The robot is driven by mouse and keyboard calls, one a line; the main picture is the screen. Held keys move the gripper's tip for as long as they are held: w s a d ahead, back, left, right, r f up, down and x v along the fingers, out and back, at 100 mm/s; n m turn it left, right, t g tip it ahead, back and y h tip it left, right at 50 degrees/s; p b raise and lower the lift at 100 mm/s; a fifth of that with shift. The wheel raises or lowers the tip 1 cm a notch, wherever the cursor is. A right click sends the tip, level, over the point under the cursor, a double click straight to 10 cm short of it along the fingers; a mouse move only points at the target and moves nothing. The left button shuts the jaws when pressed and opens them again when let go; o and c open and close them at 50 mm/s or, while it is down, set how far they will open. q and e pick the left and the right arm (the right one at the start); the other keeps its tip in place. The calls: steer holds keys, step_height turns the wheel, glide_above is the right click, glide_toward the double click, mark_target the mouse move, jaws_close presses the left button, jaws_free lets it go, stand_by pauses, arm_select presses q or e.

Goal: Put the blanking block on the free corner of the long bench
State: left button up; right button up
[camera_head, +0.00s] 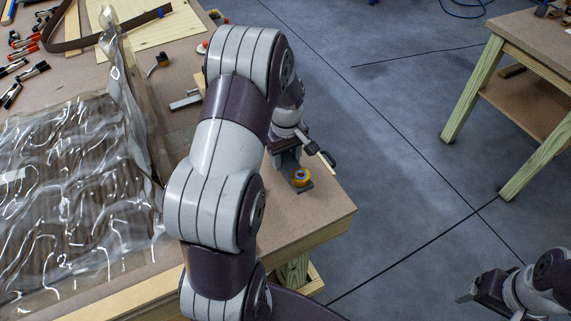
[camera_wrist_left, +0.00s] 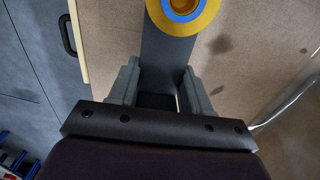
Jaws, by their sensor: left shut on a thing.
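The blanking block (camera_head: 306,186) is a dark grey plate with a yellow-orange ring, blue inside, on one end. In the head view it is at the near right corner of the long bench (camera_head: 325,213); I cannot tell whether it rests on the top or hangs just above it. My left gripper (camera_head: 287,165) is shut on its other end. In the left wrist view, the grey block (camera_wrist_left: 168,48) runs out between the two fingers (camera_wrist_left: 160,70). My right gripper (camera_head: 470,291) is at the lower right, away from the bench, its jaw gap unclear.
Clear wrinkled bagging film (camera_head: 70,190) covers the bench's left part. Several clamps (camera_head: 25,45) and a dark strap (camera_head: 105,36) lie at the back left. A black handle (camera_head: 329,158) shows by the bench's right edge. Another wooden table (camera_head: 535,40) stands across open floor.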

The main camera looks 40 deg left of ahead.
mark_target(286, 160)
arm_select(q)
steer(key=f, duration=0.2)
steer(key=shift+s+d+f, duration=0.15)
steer(key=shift+s+f, duration=0.05)
steer(key=shift+f, duration=0.5)
steer(key=shift+w, duration=0.1)
steer(key=shift+f, duration=0.25)
steer(key=o, duration=1.2)
